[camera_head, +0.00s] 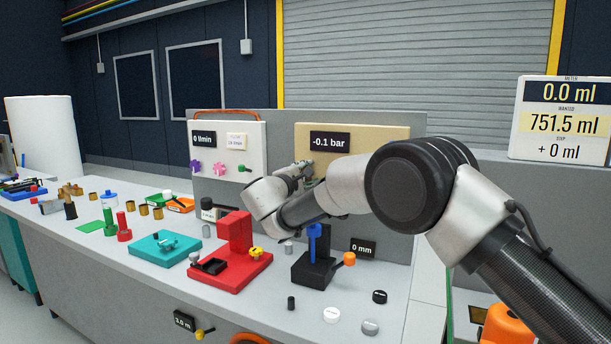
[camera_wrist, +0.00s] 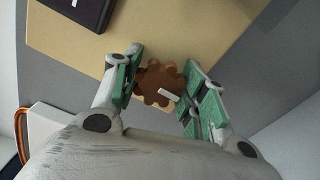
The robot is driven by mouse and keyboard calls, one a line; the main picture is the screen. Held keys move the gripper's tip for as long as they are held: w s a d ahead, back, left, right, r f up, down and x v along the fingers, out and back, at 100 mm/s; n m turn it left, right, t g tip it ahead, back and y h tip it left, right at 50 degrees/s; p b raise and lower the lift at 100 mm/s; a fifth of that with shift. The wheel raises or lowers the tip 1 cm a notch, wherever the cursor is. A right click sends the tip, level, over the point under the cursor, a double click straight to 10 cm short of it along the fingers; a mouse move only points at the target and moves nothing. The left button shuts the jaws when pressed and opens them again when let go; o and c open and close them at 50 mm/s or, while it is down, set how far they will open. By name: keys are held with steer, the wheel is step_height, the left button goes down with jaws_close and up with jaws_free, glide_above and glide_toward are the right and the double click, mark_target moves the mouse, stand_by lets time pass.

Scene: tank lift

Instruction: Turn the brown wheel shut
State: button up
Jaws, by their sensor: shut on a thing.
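The brown wheel (camera_wrist: 152,78) is a lobed knob with a pale bar marker, mounted on the tan panel (camera_wrist: 190,25) in the wrist view. My gripper (camera_wrist: 162,86) has its green-padded fingers on either side of the wheel and is shut on it. In the head view my gripper (camera_head: 300,172) reaches to the tan panel (camera_head: 395,137), just below the "-0.1 bar" display (camera_head: 330,142). The wheel itself is hidden there behind my gripper and wrist.
A white panel (camera_head: 258,160) with purple and pink knobs stands left of the tan one. The bench below holds a red stand (camera_head: 235,235), a black stand with a blue part (camera_head: 312,268), and a teal block (camera_head: 150,252). A meter sign (camera_head: 562,150) reads 0.0 ml.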

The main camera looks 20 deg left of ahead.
steer(key=shift+f, duration=0.1)
stand_by(0.4)
steer(key=o, duration=1)
steer(key=shift+s, duration=0.1)
steer(key=s, duration=0.8)
steer(key=s+a, duration=0.1)
steer(key=s, duration=0.2)
steer(key=shift+s, duration=0.4)
steer(key=shift+s, duration=0.1)
